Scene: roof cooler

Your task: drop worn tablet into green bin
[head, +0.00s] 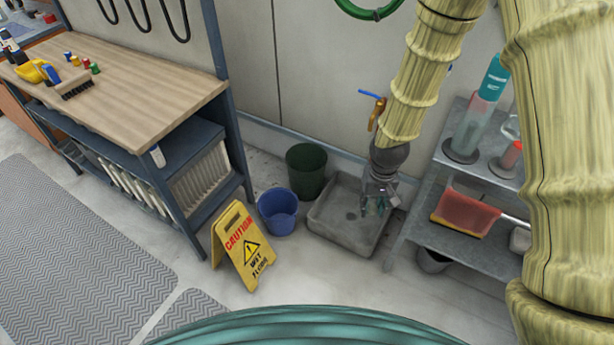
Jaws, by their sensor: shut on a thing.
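The green bin (306,171) is a dark green, round, open bucket standing on the floor against the back wall. My gripper (377,204) is to the right of the bin, over the right part of the grey floor basin, pointing down. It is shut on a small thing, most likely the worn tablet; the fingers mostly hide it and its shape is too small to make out. No other tablet shows in view. The bin's mouth faces up and nothing covers it; its bottom inside is too dark to see.
A blue bucket (278,211) stands in front of the bin, left of the grey basin (340,232). A yellow caution sign (242,246) stands nearer. A workbench (120,84) is at left, a metal shelf (470,247) at right. A wall tap (376,110) is near my arm.

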